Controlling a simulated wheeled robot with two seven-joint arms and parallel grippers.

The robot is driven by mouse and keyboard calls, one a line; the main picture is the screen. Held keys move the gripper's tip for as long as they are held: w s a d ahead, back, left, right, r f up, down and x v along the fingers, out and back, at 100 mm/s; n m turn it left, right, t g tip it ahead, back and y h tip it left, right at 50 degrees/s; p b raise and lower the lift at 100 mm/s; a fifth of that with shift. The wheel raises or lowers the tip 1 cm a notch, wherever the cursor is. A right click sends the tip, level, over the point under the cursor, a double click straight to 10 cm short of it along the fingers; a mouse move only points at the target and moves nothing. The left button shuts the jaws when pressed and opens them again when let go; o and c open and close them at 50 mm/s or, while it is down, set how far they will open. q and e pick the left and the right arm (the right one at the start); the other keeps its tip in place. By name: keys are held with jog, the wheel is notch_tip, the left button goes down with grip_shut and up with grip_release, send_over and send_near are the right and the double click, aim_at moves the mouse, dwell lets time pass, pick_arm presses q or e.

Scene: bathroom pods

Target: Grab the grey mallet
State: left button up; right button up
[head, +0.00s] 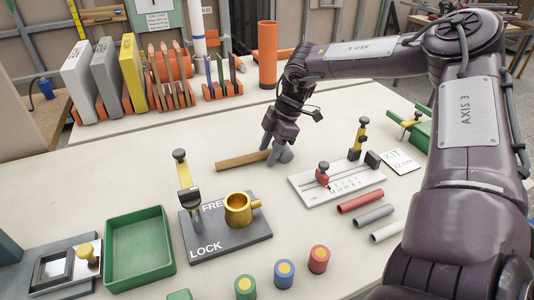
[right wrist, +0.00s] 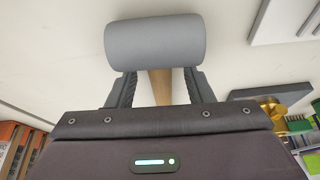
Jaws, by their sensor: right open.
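The grey mallet lies on the white table, its wooden handle (head: 238,161) pointing left and its grey head (head: 285,154) at the right end. My right gripper (head: 272,151) points down over the mallet beside the head. In the right wrist view the grey head (right wrist: 155,40) spans across just beyond the fingertips. The handle (right wrist: 160,86) runs between the two open fingers, with space on both sides. The fingers partly cover the head in the head view. My left gripper is in neither view.
A slide gauge board (head: 335,182) lies to the right, with several coloured rods in front. A dark lock plate (head: 237,240) with a brass cup (head: 240,209) and a green tray (head: 139,246) stand nearer. An orange cylinder (head: 267,55) stands behind. The table left of the handle is clear.

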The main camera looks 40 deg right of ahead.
jog(key=shift+r, duration=0.1)
grip_shut()
dwell(0.3)
